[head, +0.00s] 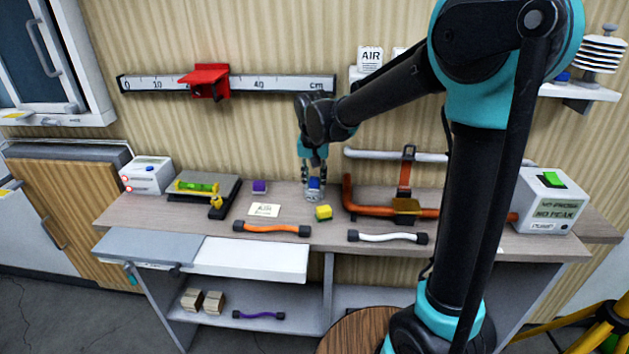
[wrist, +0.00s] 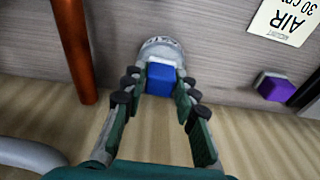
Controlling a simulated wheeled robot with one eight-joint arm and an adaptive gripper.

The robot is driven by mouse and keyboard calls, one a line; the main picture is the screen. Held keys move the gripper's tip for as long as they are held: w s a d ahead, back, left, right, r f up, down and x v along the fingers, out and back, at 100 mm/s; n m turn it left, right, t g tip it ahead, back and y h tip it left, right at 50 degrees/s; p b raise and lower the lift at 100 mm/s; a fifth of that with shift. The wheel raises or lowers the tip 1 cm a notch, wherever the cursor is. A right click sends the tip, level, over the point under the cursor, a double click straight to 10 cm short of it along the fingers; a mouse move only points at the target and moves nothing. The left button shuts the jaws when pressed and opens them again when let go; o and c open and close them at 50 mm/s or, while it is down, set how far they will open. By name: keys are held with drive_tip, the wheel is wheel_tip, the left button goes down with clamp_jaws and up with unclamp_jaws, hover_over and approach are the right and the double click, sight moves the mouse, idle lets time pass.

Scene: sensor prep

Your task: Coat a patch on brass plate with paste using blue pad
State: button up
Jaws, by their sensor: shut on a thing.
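My gripper (head: 313,183) is shut on the blue pad (head: 314,184), which also shows between the fingertips in the wrist view (wrist: 161,79). A round grey tin (head: 313,196) with lettering on its rim stands on the bench directly below the pad; it also shows in the wrist view (wrist: 158,48). The pad is at or over the tin's opening; I cannot tell whether it touches paste, as the inside is hidden. The brass plate (head: 406,205) sits by the orange pipe, right of my gripper. I cannot make out any paste on the plate.
A yellow cube (head: 323,212) is close to the tin, and a purple cube (head: 259,186) and a card (head: 265,210) are left. The copper-orange pipe (wrist: 76,50) stands beside my gripper. Orange (head: 272,229) and white (head: 387,237) hoses lie along the front edge.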

sight(314, 178)
drive_tip(key=shift+r, duration=3.5)
